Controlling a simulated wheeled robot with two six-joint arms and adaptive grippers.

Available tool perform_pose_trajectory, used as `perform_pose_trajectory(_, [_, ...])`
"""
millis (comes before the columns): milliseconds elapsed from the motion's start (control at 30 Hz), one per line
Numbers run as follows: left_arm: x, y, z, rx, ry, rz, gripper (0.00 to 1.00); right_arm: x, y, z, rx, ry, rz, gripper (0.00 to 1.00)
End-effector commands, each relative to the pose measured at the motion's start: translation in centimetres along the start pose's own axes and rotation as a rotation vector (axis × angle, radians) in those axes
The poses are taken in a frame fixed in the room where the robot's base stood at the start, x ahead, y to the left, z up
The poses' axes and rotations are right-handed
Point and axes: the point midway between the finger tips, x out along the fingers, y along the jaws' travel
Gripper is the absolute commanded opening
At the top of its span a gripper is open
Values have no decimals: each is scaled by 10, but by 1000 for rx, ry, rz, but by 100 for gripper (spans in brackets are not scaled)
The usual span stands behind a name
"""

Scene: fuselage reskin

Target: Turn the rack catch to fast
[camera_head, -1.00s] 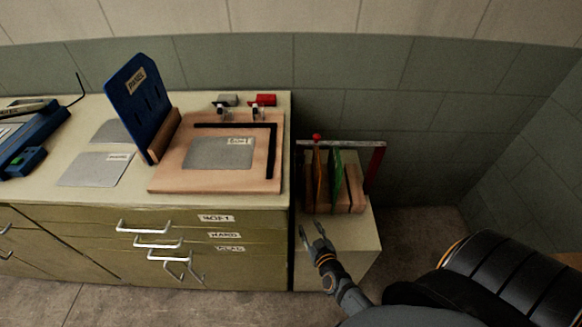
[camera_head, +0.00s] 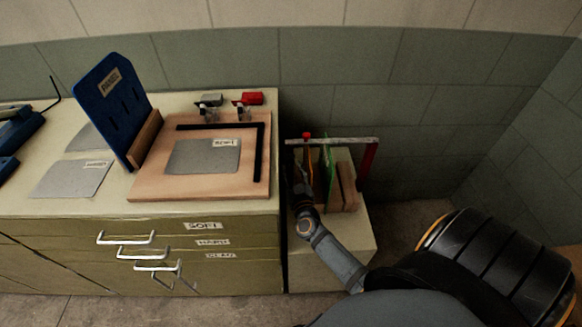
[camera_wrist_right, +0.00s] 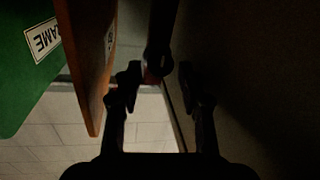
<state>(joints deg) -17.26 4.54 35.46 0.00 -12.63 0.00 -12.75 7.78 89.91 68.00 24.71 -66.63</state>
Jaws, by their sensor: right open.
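The rack stands on a low cream cabinet and has a wooden base (camera_head: 346,190), a grey top bar (camera_head: 345,141) and a red upright at its right end. A red knob (camera_head: 306,135) sits at the bar's left end; I cannot tell which way the catch is turned. My right gripper (camera_head: 293,172) is at the rack's left side, below the knob. In the right wrist view the open gripper (camera_wrist_right: 159,86) faces a dark rod (camera_wrist_right: 162,35) with a dim red bit (camera_wrist_right: 151,77) between the fingertips; contact is unclear. My left gripper is out of view.
An orange-brown board (camera_wrist_right: 92,60) and a green board (camera_wrist_right: 25,60) stand in the rack, close left of the fingers in the wrist view. The drawer bench (camera_head: 205,207) lies left of the rack. The tiled wall (camera_head: 410,110) is behind. Floor to the right is clear.

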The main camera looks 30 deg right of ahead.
Motion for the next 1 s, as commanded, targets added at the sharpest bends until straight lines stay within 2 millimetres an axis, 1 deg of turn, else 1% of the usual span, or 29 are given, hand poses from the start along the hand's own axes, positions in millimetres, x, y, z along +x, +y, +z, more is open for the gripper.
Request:
perform_pose_trajectory(33, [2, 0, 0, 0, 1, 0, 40, 8, 0, 0, -1, 2, 0, 40])
perform_pose_trajectory(133, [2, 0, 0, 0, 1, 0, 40, 17, 0, 0, 0, 1, 0, 40])
perform_pose_trajectory(233, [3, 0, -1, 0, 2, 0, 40, 20, 0, 1, -1, -1, 0, 40])
perform_pose_trajectory(433, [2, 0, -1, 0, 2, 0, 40, 20, 0, 1, -1, -1, 0, 40])
perform_pose_trajectory(467, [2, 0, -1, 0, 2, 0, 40, 20, 0, 0, -1, -1, 0, 39])
perform_pose_trajectory(733, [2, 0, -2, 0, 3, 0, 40, 20, 0, 1, 0, -1, 0, 2])
perform_pose_trajectory(767, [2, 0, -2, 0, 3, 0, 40, 20, 0, 1, 0, -1, 0, 0])
perform_pose_trajectory(1000, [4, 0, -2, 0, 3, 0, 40, 20, 0, 1, 26, 4, 0, 0])
